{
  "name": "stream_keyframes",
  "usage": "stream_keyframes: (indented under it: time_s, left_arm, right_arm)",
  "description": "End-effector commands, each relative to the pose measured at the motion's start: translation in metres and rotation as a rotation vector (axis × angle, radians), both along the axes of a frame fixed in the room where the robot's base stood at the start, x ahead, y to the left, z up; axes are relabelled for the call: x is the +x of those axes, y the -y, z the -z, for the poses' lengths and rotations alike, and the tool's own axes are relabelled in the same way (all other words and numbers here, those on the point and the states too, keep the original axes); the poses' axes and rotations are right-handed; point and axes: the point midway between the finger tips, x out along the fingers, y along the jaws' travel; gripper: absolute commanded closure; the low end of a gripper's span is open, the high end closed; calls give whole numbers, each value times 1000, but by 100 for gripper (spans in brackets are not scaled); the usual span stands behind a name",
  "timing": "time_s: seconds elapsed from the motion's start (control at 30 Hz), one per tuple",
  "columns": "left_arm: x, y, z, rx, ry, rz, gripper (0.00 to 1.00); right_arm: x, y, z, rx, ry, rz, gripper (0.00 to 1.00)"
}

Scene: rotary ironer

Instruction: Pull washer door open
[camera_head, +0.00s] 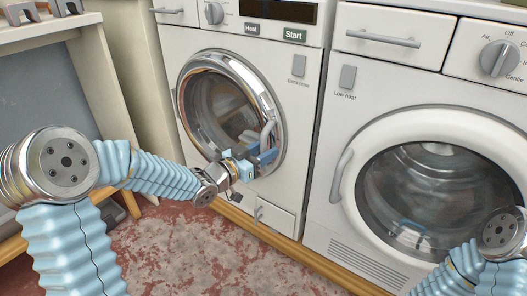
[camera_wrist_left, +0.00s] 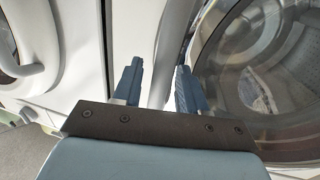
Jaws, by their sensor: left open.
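The washer door (camera_head: 184,85) is the chrome-ringed round door on the left machine. It looks closed, flush with the front panel. Its light grey handle (camera_head: 268,135) stands upright on the right side of the ring. My left gripper (camera_head: 262,156) is open at the lower end of this handle. In the left wrist view, the left gripper (camera_wrist_left: 158,82) has its two blue fingers apart. A pale bar, apparently the handle (camera_wrist_left: 172,45), runs between and beyond them. I cannot tell whether the fingers touch it. The chrome ring (camera_wrist_left: 212,32) lies right of the fingers. My right gripper is not visible.
The dryer, marked "Low heat", stands close on the right with its white-ringed door (camera_head: 365,140) and handle (camera_head: 340,175). A pale shelf unit (camera_head: 95,75) stands at the left. Part of my right arm shows at lower right. The reddish floor (camera_head: 170,240) in front is clear.

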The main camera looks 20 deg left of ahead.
Motion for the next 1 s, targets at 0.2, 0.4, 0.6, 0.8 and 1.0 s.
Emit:
stream_keyframes:
  time_s: [0.2, 0.4, 0.6, 0.8, 1.0]
  left_arm:
    - [0, 0, 0, 0, 0, 0, 77]
    - [0, 0, 0, 0, 0, 0, 100]
    - [-1, 0, 0, 0, 0, 0, 100]
    - [-8, -9, -2, 3, 5, 18, 100]
    - [-40, -34, -6, 6, 7, 97, 100]
  right_arm:
    - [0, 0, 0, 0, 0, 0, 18]
    - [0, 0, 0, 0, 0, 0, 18]
    - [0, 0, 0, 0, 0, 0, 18]
    - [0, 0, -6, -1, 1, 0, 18]
    - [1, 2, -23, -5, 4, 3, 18]
